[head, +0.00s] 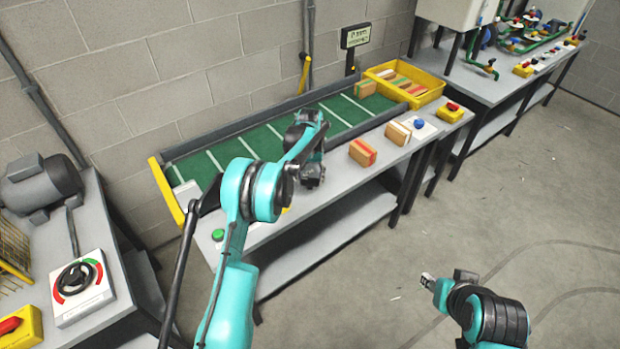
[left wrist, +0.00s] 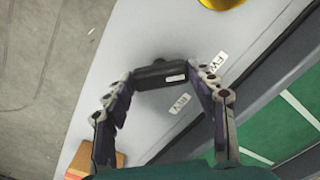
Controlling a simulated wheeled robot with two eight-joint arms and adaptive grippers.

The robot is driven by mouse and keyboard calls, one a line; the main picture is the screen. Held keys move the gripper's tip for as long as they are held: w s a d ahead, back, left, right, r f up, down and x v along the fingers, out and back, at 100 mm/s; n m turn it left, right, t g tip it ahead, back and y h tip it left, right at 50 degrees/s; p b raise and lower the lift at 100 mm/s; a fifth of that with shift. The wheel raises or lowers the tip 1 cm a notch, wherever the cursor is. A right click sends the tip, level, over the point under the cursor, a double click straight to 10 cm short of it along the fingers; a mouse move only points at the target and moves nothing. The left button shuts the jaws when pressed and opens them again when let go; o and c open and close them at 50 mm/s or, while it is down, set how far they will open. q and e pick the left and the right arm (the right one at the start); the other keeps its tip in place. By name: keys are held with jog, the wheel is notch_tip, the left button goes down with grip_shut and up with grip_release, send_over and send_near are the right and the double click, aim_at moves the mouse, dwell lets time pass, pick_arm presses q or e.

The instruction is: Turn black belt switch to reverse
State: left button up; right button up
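The black belt switch (left wrist: 160,75) is a dark bar-shaped handle on the grey conveyor bench, with white REV (left wrist: 181,103) and FW (left wrist: 217,62) labels beside it. In the left wrist view, my left gripper (left wrist: 160,74) has a finger against each end of the bar. The handle points along neither label squarely, so I cannot tell its setting. In the head view my left gripper (head: 312,181) is down at the bench's front edge and hides the switch. My right gripper (head: 428,282) is over open floor at lower right, too small to read.
The green conveyor belt (head: 232,148) runs behind the switch to a yellow crate (head: 428,93) of parcels. Parcels (head: 362,152), a green button (head: 218,234) and a blue button (head: 420,123) are on the bench. A black rotary dial (head: 76,278) stands at left. Floor at right is clear.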

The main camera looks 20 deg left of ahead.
pick_arm(q)
jog(key=shift+m, duration=0.3)
jog(key=m, duration=0.3)
jog(key=shift+m+p, duration=0.3)
jog(key=m, duration=0.4)
jog(key=shift+m, duration=0.3)
jog(key=m, duration=0.4)
jog(key=shift+m, duration=0.3)
jog(key=shift+m+p, duration=0.35)
jog(key=shift+m, duration=1.85)
jog(key=o, duration=1.2)
jog(key=shift+c, duration=0.2)
jog(key=shift+r, duration=0.1)
